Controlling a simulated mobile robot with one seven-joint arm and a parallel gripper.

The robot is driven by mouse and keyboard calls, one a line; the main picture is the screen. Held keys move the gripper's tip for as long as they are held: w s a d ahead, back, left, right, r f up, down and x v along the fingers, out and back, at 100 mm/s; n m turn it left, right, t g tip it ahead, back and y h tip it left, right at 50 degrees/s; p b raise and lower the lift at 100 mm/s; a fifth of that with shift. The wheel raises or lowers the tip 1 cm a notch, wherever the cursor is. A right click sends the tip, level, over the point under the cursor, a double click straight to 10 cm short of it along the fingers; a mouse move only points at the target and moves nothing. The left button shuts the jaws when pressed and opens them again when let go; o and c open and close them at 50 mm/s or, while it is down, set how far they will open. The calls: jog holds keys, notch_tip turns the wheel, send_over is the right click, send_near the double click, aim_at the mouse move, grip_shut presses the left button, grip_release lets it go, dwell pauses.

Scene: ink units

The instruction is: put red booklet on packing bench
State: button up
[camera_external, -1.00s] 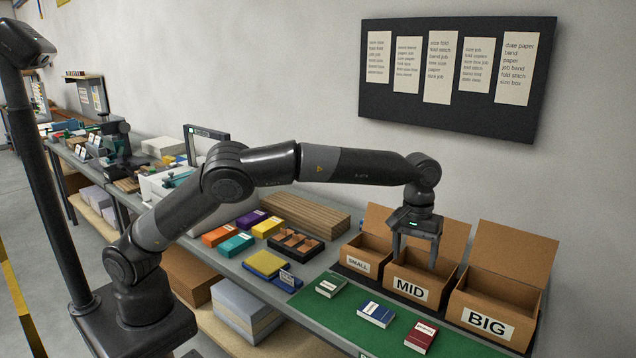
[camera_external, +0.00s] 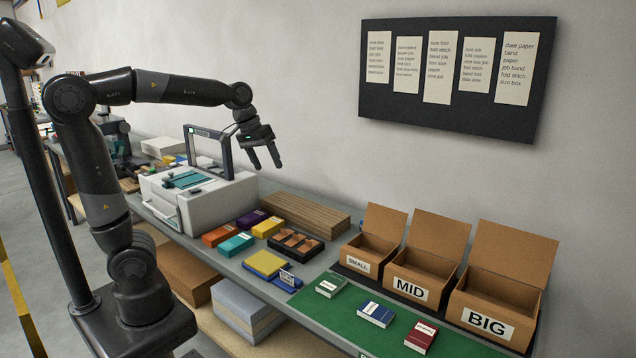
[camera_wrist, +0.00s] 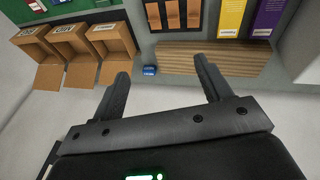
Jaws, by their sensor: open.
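The red booklet (camera_external: 421,337) lies flat on the green mat (camera_external: 345,316) at the near end of the long bench, in front of the BIG box, right of a blue booklet (camera_external: 376,314). The bench's grey top shows beside the mat (camera_external: 225,262). No sign marks which part is the packing bench. My gripper (camera_external: 267,165) is open and empty, raised above the back of the bench, well left of the red booklet. In the wrist view its two fingers stand apart (camera_wrist: 160,78).
SMALL (camera_external: 357,265), MID (camera_external: 410,290) and BIG (camera_external: 487,322) open boxes stand along the wall. A green booklet (camera_external: 331,285) lies on the mat. A white machine (camera_external: 200,200) stands below and left of my gripper. Brown boards (camera_external: 305,212) lie near the wall.

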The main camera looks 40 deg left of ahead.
jog(key=s+a+f+t+y, duration=0.1)
jog(key=s+a+f, duration=0.2)
jog(key=s+a, duration=0.2)
jog(key=s+a+f+m+t+y, duration=0.1)
jog(key=s+a+f, duration=0.2)
jog(key=s+a, duration=0.3)
jog(key=s, duration=0.4)
jog(key=shift+s+a+f+t+y, duration=0.15)
jog(key=shift+s+f+t+y, duration=0.15)
jog(key=shift+s+y, duration=0.1)
